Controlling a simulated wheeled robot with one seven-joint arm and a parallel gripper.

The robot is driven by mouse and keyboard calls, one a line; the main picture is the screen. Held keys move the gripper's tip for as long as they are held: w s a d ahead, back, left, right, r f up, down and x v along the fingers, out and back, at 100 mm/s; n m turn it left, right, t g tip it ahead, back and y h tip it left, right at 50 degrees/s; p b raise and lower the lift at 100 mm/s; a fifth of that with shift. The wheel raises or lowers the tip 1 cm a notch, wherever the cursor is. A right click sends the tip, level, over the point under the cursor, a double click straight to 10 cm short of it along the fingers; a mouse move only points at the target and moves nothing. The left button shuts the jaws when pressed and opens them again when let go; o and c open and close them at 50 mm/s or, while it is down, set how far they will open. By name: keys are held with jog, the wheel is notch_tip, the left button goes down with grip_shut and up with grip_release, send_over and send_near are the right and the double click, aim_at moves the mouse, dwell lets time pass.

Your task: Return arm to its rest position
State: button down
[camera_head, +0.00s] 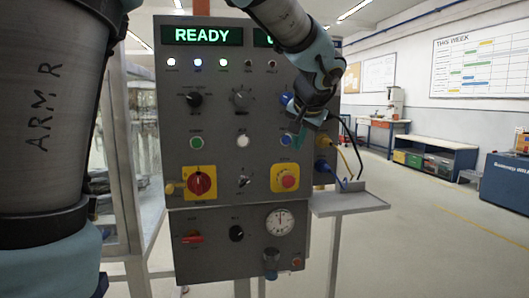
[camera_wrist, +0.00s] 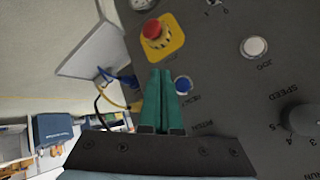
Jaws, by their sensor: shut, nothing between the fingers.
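My arm (camera_head: 285,20) reaches in from the top of the head view, in front of the right side of a grey control panel (camera_head: 220,120). My gripper (camera_head: 299,140) points down near a blue button (camera_head: 286,139), above the red stop button (camera_head: 288,178) on its yellow plate. In the wrist view the two teal fingers of my gripper (camera_wrist: 160,72) lie together with nothing between them. The blue button (camera_wrist: 183,85) shows just right of the fingers, and the red stop button (camera_wrist: 152,30) lies beyond the tips. Contact with the panel cannot be told.
A small grey shelf (camera_head: 348,203) juts from the panel's right side. Yellow, black and blue cables (camera_head: 345,160) hang close to my gripper. A lit display (camera_head: 202,36) reads READY. A glass-sided frame (camera_head: 140,150) stands left. Open floor (camera_head: 420,240) lies right.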

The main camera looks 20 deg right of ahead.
jog(key=w+a+f+n+g+y+p, duration=0.15)
jog(key=a+f, duration=0.35)
jog(key=a, duration=0.5)
jog(key=a+f+n+g+y+p, duration=0.1)
jog(key=a+f+n+g+p, duration=0.2)
jog(key=a, duration=0.6)
jog(key=s+a+f+n+g+p, duration=0.1)
jog(key=s+a+f, duration=0.3)
jog(key=a, duration=0.4)
jog(key=s+a+f+n+g+p, duration=0.1)
jog(key=s+a+f+n+p, duration=0.1)
jog(key=s+a, duration=0.4)
jog(key=a+f+n, duration=0.1)
jog(key=a+f, duration=0.1)
jog(key=a, duration=0.1)
jog(key=shift+s+a+f+h, duration=0.2)
jog(key=shift+a+f+h, duration=0.1)
jog(key=shift+h, duration=0.05)
